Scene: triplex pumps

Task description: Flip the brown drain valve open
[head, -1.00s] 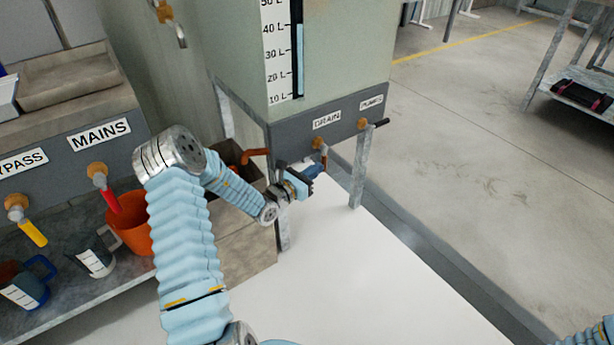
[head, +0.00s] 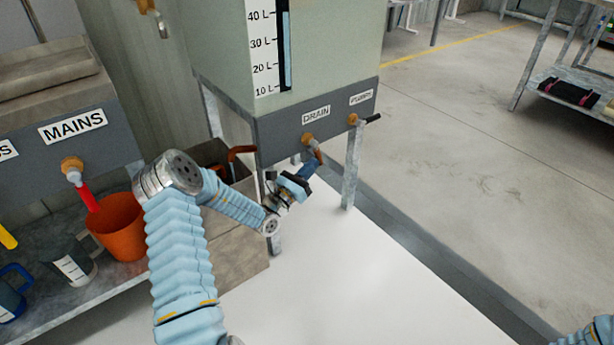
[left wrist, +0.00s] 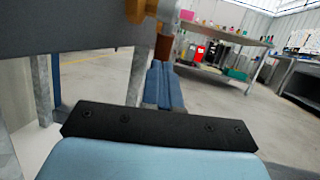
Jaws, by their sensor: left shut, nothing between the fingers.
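The drain valve (head: 308,139) is an orange-brown fitting under the DRAIN label on the tank's grey base. Its brown handle (head: 318,156) points down and slightly right. My left gripper (head: 314,165) is shut with nothing between its fingers, just below the handle's lower end. In the left wrist view, the blue fingers (left wrist: 162,86) are together and the brown handle (left wrist: 163,46) shows just beyond their tips. I cannot tell whether they touch it. My right gripper is out of view; only a bit of my right arm shows at the lower right.
A second valve (head: 354,119) with a dark handle sits right of the drain under the PUMPS label. A galvanized tank leg (head: 352,175) stands close right of my left gripper. A MAINS valve (head: 72,165) with a red handle and an orange bucket (head: 118,228) are at left.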

